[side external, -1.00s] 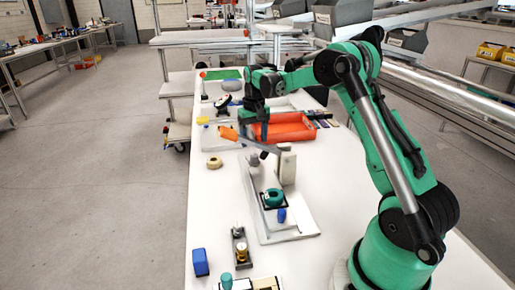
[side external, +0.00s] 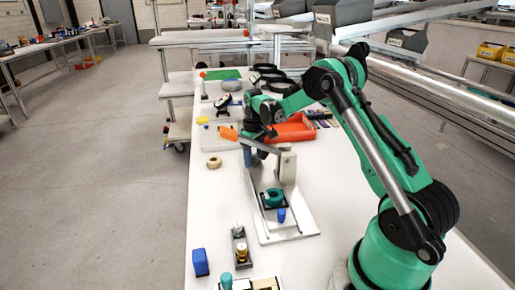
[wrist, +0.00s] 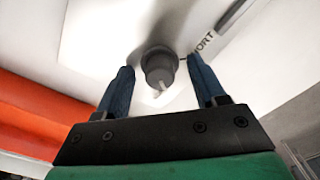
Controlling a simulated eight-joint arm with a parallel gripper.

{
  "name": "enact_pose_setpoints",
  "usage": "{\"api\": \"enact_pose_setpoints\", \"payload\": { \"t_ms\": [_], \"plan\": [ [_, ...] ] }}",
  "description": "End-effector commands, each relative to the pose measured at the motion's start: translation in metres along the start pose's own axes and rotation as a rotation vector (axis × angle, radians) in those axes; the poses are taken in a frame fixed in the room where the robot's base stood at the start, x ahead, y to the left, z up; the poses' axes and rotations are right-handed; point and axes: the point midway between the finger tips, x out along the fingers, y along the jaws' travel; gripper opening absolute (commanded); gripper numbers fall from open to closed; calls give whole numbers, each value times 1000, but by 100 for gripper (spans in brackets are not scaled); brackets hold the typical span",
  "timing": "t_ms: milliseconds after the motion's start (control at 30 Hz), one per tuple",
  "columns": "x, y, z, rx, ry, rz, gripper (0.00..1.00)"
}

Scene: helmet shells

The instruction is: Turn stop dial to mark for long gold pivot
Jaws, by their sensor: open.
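The stop dial (wrist: 158,66) is a dark round knob on a white plate in the wrist view. It stands between the two blue fingers of my open gripper (wrist: 160,70), with a gap visible on both sides. Its pale pointer line faces the near side, toward my gripper's body. Lettering ending in "ORT" (wrist: 204,42) is beside it at upper right; no other mark is readable. In the side view, my gripper (side external: 250,157) is low at the far end of the white fixture (side external: 303,218), and the dial is mostly hidden. A gold piece (side external: 242,252) stands in a dark holder nearer the camera.
An orange tray (side external: 295,128) lies just behind. A blue block (side external: 200,262) stands front left. The left table strip is mostly clear.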

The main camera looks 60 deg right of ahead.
Motion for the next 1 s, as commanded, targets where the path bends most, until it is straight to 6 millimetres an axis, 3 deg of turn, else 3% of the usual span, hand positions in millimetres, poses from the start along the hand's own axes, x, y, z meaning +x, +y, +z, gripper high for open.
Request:
{"api": "enact_pose_setpoints", "payload": {
  "t_ms": [67,200,300,467,767,1000],
  "plan": [
    [0,0,0,0,0,0,63],
    [0,0,0,0,0,0,24],
    [0,0,0,1,0,0,0],
    [0,0,0,20,0,0,0],
    [0,0,0,256,0,0,0],
    [-1,0,0,267,0,0,0]
  ]
}}
